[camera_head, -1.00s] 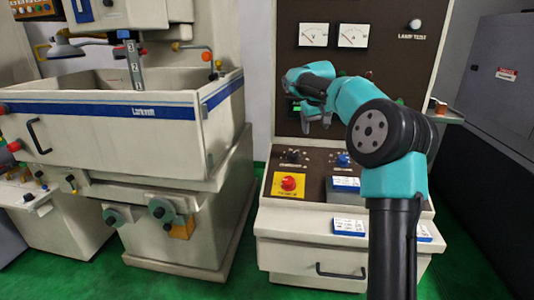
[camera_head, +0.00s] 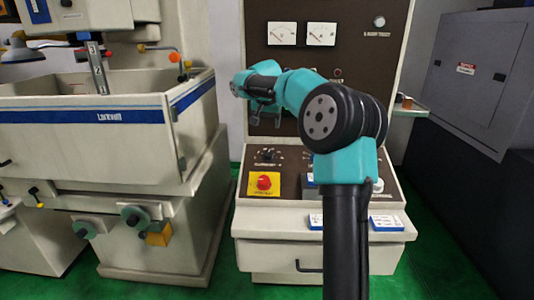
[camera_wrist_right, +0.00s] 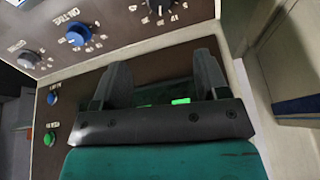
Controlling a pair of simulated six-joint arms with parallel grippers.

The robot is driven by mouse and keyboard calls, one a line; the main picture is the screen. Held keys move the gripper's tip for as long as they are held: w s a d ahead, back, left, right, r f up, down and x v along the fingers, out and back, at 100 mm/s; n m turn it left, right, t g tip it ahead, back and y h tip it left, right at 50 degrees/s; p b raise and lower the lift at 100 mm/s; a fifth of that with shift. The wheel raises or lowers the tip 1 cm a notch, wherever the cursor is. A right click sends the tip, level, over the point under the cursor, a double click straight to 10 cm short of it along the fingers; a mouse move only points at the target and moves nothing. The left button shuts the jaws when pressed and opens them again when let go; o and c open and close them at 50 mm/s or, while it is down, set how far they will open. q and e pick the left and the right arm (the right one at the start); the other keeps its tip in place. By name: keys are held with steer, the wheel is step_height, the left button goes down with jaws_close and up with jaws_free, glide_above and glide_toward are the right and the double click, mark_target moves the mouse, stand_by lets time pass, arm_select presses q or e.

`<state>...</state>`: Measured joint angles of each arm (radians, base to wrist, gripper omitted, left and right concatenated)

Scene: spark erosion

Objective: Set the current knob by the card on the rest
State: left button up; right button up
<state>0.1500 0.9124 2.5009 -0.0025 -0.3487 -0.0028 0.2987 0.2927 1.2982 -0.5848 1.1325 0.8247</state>
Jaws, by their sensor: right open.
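My right gripper (camera_head: 257,100) is in front of the dark panel, above the knob row. In the right wrist view it (camera_wrist_right: 160,75) is open, with nothing between its fingers. A black knob (camera_head: 267,154) is at the left of the sloped console and shows in the wrist view (camera_wrist_right: 160,8). A blue knob (camera_wrist_right: 77,36) and a grey knob (camera_wrist_right: 28,60) follow. The wrist labels are too blurred to tell which is current. My right arm hides the blue knob in the head view.
A red stop knob on a yellow plate (camera_head: 264,183) is below the black knob. Blue (camera_wrist_right: 53,98) and green (camera_wrist_right: 49,138) buttons are beside my gripper. Two dial meters (camera_head: 300,33) are higher up. A machine tank (camera_head: 110,115) stands left.

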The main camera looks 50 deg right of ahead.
mark_target(268, 153)
steer(key=x, duration=1.7)
steer(key=shift+w+f, duration=0.1)
steer(key=c, duration=0.9)
steer(key=shift+c, duration=0.2)
